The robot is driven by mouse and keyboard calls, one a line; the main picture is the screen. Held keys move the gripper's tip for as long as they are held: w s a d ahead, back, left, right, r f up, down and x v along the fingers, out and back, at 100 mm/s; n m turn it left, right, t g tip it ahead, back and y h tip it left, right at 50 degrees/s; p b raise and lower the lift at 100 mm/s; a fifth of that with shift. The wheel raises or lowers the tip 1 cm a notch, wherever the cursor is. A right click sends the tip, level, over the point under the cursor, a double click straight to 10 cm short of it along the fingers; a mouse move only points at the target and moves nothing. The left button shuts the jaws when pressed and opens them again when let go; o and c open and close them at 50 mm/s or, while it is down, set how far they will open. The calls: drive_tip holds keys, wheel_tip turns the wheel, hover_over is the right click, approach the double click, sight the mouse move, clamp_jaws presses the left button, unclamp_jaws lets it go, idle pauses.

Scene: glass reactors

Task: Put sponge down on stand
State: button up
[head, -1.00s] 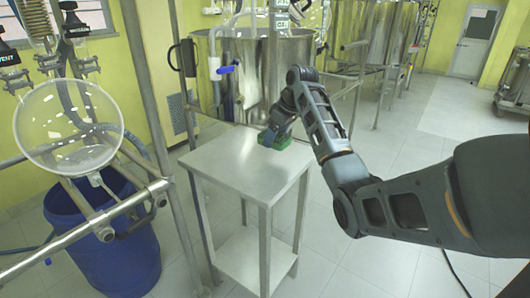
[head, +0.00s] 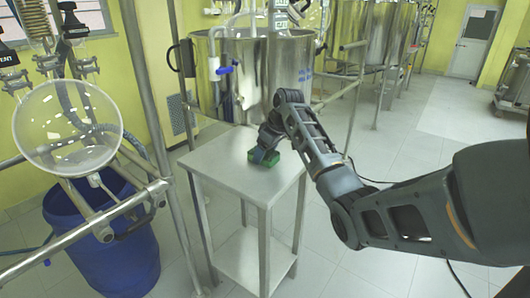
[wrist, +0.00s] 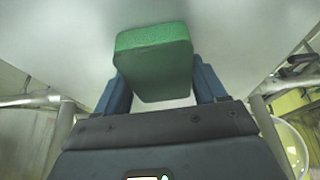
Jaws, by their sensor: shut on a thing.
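A green sponge (head: 264,159) is at the top of the metal stand (head: 222,161), toward its back right part. In the wrist view the sponge (wrist: 154,62) sits between the two blue fingers of my gripper (wrist: 158,88), which is shut on it. My gripper (head: 262,153) is low over the stand top in the head view. I cannot tell whether the sponge touches the top or is just above it. Part of the sponge is hidden by the gripper.
A large steel vessel (head: 285,75) stands behind the stand. A glass reactor bulb (head: 68,127) on a pipe frame and a blue barrel (head: 105,245) are at the left. The stand's front and left top area is bare. Open tiled floor lies to the right.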

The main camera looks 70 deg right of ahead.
drive_tip(key=o, duration=1)
drive_tip(key=v, duration=1.2)
drive_tip(key=shift+w+r+p, duration=0.1)
drive_tip(key=shift+r+p, duration=0.05)
drive_tip(key=shift+p, duration=0.15)
